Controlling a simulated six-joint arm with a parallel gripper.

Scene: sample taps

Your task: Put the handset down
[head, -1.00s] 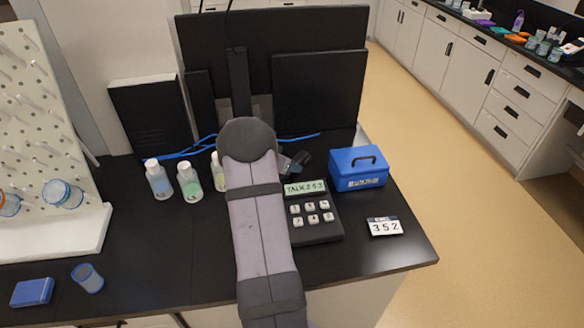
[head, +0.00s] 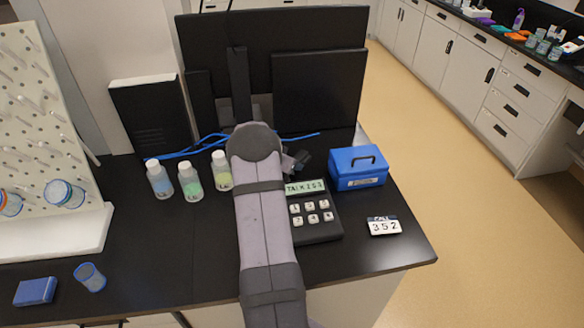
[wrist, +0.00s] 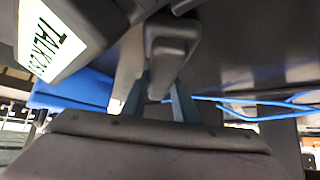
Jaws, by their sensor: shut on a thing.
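The phone base (head: 316,228) stands on the black bench, with white keys and a lit display (head: 305,188) that begins with TALK. The display also shows at the upper left of the wrist view (wrist: 48,38). In the wrist view my gripper (wrist: 160,92) is shut on the grey handset (wrist: 173,42), which extends away from the fingers. In the head view my arm hides most of the gripper and handset. Only a dark end part shows, just behind the display. I cannot tell whether the handset touches the base.
A blue box with a handle (head: 358,167) and a 352 number card (head: 384,226) are to the right. A blue cable (head: 200,145) runs behind.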

